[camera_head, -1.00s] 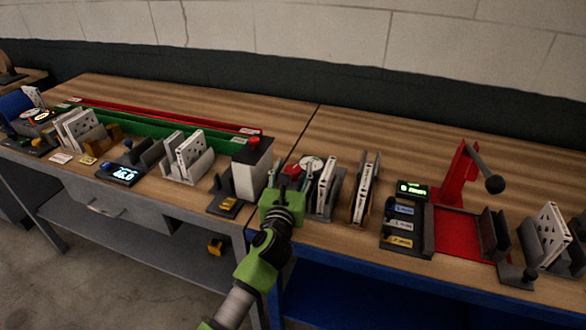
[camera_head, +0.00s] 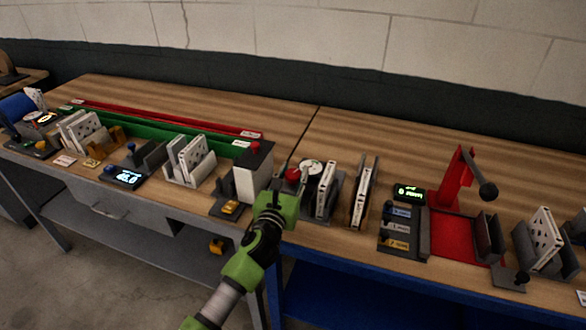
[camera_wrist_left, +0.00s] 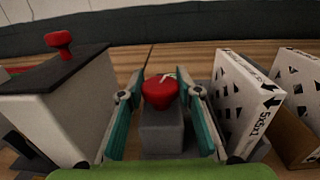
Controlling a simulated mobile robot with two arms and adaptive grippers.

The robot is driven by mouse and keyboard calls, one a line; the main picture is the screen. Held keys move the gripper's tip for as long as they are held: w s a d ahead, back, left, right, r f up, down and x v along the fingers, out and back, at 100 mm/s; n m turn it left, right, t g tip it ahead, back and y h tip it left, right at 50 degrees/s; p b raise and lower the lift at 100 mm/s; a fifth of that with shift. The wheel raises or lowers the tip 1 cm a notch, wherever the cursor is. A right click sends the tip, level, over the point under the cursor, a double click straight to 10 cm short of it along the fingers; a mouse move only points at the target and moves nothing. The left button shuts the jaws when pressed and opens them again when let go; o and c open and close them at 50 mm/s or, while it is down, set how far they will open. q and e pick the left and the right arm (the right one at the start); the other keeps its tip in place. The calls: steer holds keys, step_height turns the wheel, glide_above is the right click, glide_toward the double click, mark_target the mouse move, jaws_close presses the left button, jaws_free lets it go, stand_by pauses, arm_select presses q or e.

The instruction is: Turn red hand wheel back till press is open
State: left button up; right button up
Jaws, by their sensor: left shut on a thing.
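The red hand wheel (camera_wrist_left: 160,91) sits on top of a grey block (camera_wrist_left: 161,130), with a light mark on its top. It also shows in the head view (camera_head: 292,175), just past my left fingertips. My left gripper (camera_wrist_left: 160,98) is shut on the wheel, with one teal finger on each side of it. In the head view the left gripper (camera_head: 285,184) reaches in from the front edge of the table. The wheel's grey mount stands beside white filter plates (camera_head: 326,189); I cannot tell how far the press jaws are apart. My right gripper is not in view.
A pale box with a dark lid and red knob (camera_head: 252,172) stands close on the left. Another holder of plates (camera_head: 364,192) is to the right. Farther right is a red lever press (camera_head: 455,187). The table behind is clear.

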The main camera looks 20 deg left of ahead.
arm_select(q)
steer(key=o, duration=1.1)
steer(key=shift+s, duration=0.1)
steer(key=s, duration=1)
steer(key=shift+s+d, duration=0.1)
steer(key=shift+s, duration=0.8)
